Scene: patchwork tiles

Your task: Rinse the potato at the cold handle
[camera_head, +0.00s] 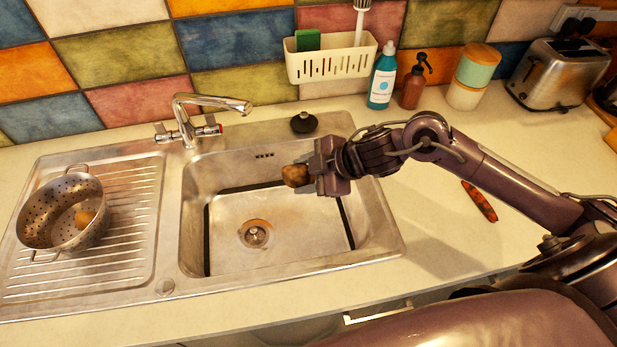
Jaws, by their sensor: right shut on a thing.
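My right gripper (318,175) is shut on a brown potato (296,175) and holds it over the right part of the sink basin (290,235). The potato is apart from the tap and to the right of its spout. The chrome tap (205,115) stands at the back of the sink, its spout pointing right over the basin. One handle with a red mark (213,127) is on its right side. The other handle (161,132) is on its left side; its mark is too small to tell. No water shows at the spout. My left gripper is not in view.
A metal colander (62,222) with a potato-like thing (84,218) inside stands on the drainboard at left. A black plug (304,122) sits behind the basin. Bottles, a jar and a toaster (558,72) line the back right. A red-brown object (479,201) lies on the counter.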

